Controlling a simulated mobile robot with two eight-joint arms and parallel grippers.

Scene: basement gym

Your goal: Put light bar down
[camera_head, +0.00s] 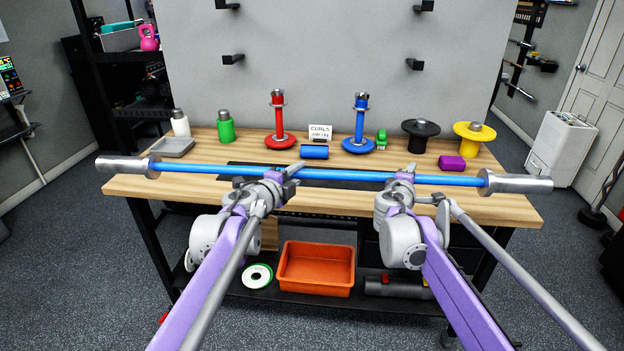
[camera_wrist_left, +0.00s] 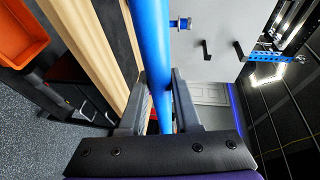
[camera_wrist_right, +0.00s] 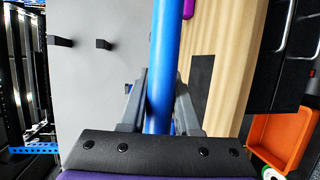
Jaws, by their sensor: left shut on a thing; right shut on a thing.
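The light bar (camera_head: 345,174) is a blue rod with silver sleeves at both ends. In the head view it lies level across the picture, in front of and over the near part of the wooden workbench (camera_head: 480,207). My left gripper (camera_head: 283,177) is shut on the bar left of its middle. My right gripper (camera_head: 404,177) is shut on it right of its middle. The bar runs between the fingers in the left wrist view (camera_wrist_left: 152,60) and in the right wrist view (camera_wrist_right: 163,70). A dark mat (camera_head: 240,182) on the bench is partly hidden behind the bar.
An orange bin (camera_head: 316,288) is on the lower shelf.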

